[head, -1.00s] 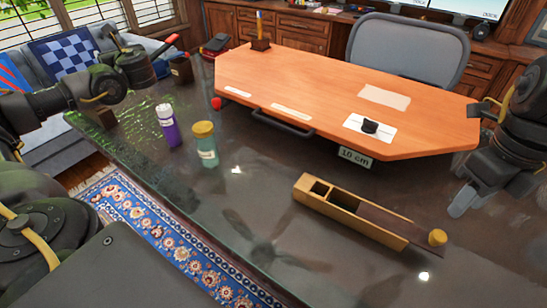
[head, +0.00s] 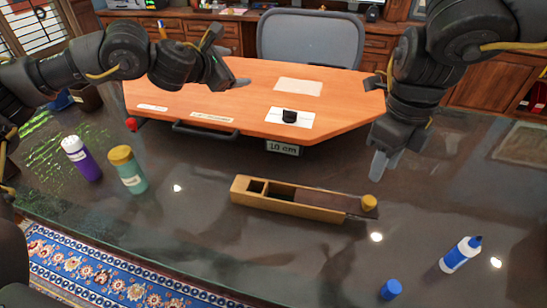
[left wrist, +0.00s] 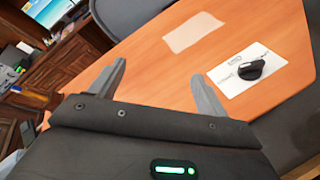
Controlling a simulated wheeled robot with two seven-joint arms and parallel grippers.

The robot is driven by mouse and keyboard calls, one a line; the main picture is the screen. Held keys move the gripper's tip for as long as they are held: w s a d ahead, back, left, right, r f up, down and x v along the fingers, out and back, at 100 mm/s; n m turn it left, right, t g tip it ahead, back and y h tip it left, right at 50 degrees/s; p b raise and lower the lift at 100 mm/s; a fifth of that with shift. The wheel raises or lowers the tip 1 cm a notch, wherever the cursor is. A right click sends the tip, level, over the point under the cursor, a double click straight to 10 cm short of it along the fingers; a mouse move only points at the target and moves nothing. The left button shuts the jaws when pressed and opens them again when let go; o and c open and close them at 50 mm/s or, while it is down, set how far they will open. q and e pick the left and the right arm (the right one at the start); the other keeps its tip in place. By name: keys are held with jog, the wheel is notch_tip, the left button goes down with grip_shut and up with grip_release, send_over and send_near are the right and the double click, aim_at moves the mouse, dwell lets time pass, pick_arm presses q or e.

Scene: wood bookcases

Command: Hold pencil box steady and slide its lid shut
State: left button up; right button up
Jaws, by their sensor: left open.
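The wooden pencil box (head: 283,206) lies on the dark glossy table in the head view, long side roughly left to right. Its dark lid (head: 325,197) is slid partly out past the right end, and a yellow knob (head: 369,202) sits at the lid's outer end. The left part of the box is uncovered and shows compartments. My left gripper (head: 228,60) is open and empty above the orange board, behind and apart from the box; its spread fingers show in the left wrist view (left wrist: 157,85). My right gripper (head: 386,163) points down behind the knob, apart from it; its finger opening is unclear.
The orange board (head: 200,90) lies behind the box, with a "10 cm" label at its front edge. A purple bottle (head: 82,160) and a teal jar (head: 128,170) stand left. A blue-white bottle (head: 460,254) and blue cap (head: 391,289) are front right. Table around the box is clear.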

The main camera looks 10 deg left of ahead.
pick_arm(q)
jog(key=s+d+f+m+g, duration=0.1)
jog(key=d, duration=0.2)
jog(key=s+d+f+m+g+h, duration=0.1)
jog(key=d+g, duration=0.1)
jog(key=d, duration=0.1)
jog(key=s+d+f+m+g, duration=0.1)
jog(key=s+d+f, duration=0.1)
jog(key=d, duration=0.2)
jog(key=shift+s+m+h, duration=0.1)
jog(key=shift+m+h, duration=0.2)
jog(key=shift+h, duration=0.1)
jog(key=s+d+f+m+g, duration=0.2)
jog(key=s+d+g, duration=0.1)
jog(key=s+d, duration=0.1)
jog(key=m+g+y, duration=0.1)
jog(key=g+y, duration=0.5)
send_over(274, 193)
jog(key=s, duration=0.2)
notch_tip(274, 193, down, 4)
jog(key=f, duration=1)
jog(key=shift+s+d+f, duration=0.1)
jog(key=shift+d+f, duration=0.2)
jog(key=shift+c, duration=0.5)
